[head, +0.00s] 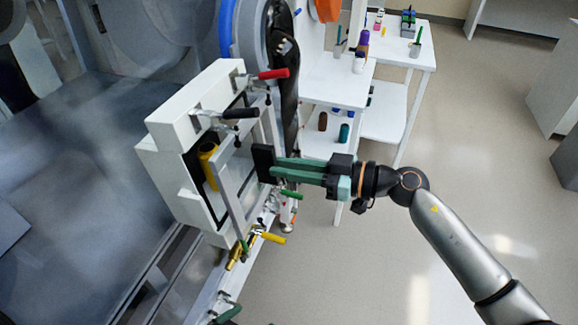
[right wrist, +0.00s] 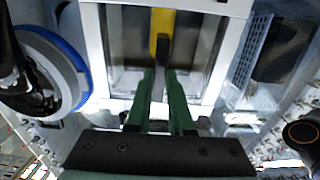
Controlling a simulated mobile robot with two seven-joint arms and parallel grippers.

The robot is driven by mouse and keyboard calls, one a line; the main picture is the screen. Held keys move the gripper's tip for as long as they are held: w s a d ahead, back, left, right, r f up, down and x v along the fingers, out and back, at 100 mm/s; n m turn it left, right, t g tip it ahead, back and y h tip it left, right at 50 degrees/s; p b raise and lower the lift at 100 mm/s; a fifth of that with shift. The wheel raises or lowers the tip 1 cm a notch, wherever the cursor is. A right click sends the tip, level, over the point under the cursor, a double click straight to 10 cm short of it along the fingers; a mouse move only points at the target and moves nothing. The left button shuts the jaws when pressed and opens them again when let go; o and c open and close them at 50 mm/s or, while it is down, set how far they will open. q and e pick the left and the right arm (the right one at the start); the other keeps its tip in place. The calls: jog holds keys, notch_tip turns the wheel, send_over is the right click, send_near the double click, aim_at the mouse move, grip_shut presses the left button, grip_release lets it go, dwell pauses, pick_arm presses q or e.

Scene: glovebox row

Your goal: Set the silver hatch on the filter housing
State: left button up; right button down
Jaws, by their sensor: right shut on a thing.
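The filter housing (head: 168,133) is a white box at the left centre of the head view. Its open side faces right, and a yellow filter (head: 207,166) shows inside it. The silver hatch (head: 229,198) is a frame at that open side, tilted in the picture. I cannot tell whether it touches the housing. My right gripper (head: 275,167) is shut on the hatch's black handle (head: 264,160). In the right wrist view the silver frame (right wrist: 229,50) surrounds the yellow filter (right wrist: 160,25), and the green fingers (right wrist: 163,85) flank the dark handle. My left gripper is out of view.
Clamps with red (head: 273,74) and black (head: 240,113) handles sit on the housing's top edge. Yellow (head: 272,238) and green-handled clamps are below. A blue-rimmed round port (head: 228,30) stands behind. White shelves (head: 335,85) with bottles are beyond; the floor at right is clear.

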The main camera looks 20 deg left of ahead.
aim_at(276, 165)
jog(key=shift+a, duration=2.1)
dwell(1.6)
jog(key=c, duration=0.8)
grip_release()
jog(key=shift+f, duration=0.15)
jog(key=shift+o, duration=0.4)
jog(key=shift+f, duration=0.2)
jog(key=d+r+b, duration=0.1)
jog(key=d+r, duration=0.1)
jog(key=d, duration=1)
jog(key=d+f+m+t+h, duration=0.8)
jog(key=d+f+m+t, duration=0.4)
jog(key=f+m+t, duration=0.3)
jog(key=s+d+f+g+h, duration=0.3)
jog(key=s+d+f, duration=0.2)
jog(key=s+f, duration=0.4)
jog(key=s+d+f+g+h, duration=0.3)
jog(key=s+d+f, duration=0.2)
jog(key=s+f, duration=0.5)
jog(key=shift+d+f+m+h, duration=0.25)
jog(key=shift+f+m+h, duration=0.05)
jog(key=shift+f, duration=0.3)
